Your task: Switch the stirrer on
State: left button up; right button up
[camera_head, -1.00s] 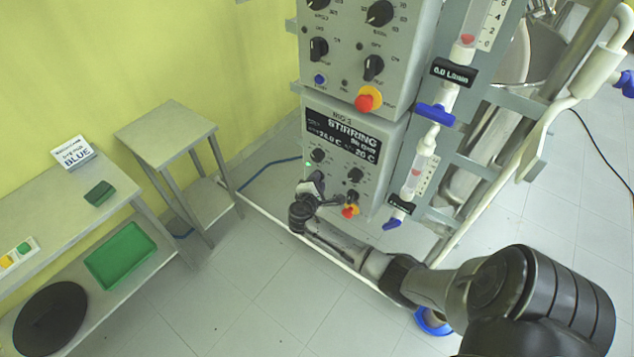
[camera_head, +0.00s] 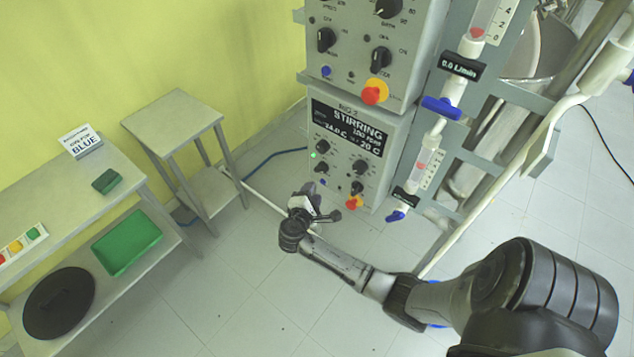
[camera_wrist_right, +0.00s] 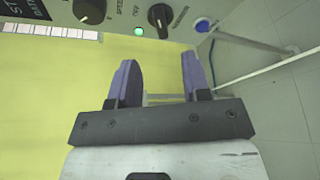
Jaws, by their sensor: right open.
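The stirrer's control box (camera_head: 352,130) is the lower grey box, with a black display (camera_head: 346,128) headed STIRRING. A green lamp (camera_head: 313,155) is lit on its left edge, beside several black knobs and a red-and-yellow button (camera_head: 354,202). My right gripper (camera_head: 318,207) is open and empty, in front of and below the box's lower left. In the right wrist view its two fingers (camera_wrist_right: 160,68) stand apart with nothing between them. Beyond them are a black knob (camera_wrist_right: 160,18) by the word OFF and the lit green lamp (camera_wrist_right: 138,31). My left gripper is out of view.
A second control box (camera_head: 375,50) sits above. Flow tubes with blue valves (camera_head: 441,107) stand to its right. A small side table (camera_head: 172,115) and a bench with a green tray (camera_head: 127,242) and a black disc (camera_head: 59,302) are at left. The floor between is clear.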

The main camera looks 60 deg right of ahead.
jog(key=shift+v, duration=1.9)
